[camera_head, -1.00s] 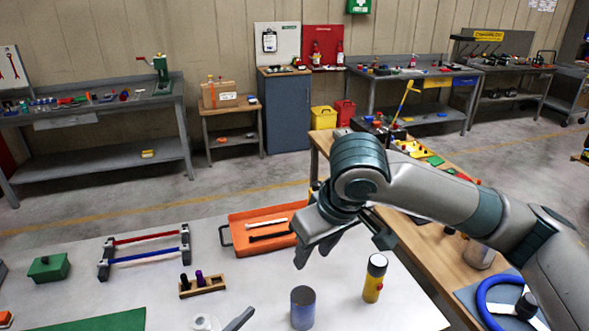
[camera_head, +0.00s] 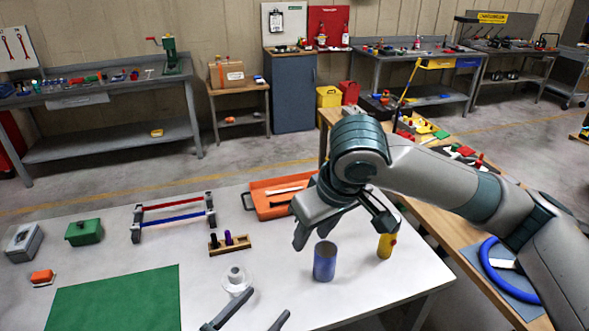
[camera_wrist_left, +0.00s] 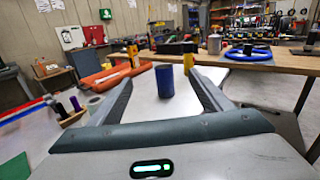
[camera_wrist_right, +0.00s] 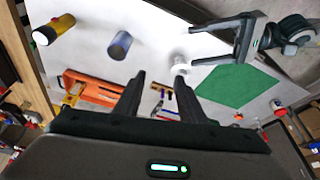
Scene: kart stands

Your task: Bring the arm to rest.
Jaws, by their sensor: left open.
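My right gripper (camera_head: 345,236) hangs over the white table at the end of the arm from the right. Its fingers are apart and empty in the right wrist view (camera_wrist_right: 160,85). In the head view it overlaps the orange tray and the top of the yellow cylinder (camera_head: 386,245). My left gripper (camera_head: 268,304) is low at the near edge of the head view, fingers apart with nothing between them. It also shows in the right wrist view (camera_wrist_right: 193,45). The blue can (camera_head: 324,263) stands upright on the table, beyond the left fingers in the left wrist view (camera_wrist_left: 165,82).
The white table (camera_head: 225,301) also holds an orange tray (camera_head: 262,209), a wooden block with dark pegs (camera_head: 231,248), a white spool (camera_head: 236,281), a red-and-blue rack (camera_head: 175,220), a green box (camera_head: 84,232) and a green mat (camera_head: 120,303). A wooden bench (camera_head: 440,220) stands to the right.

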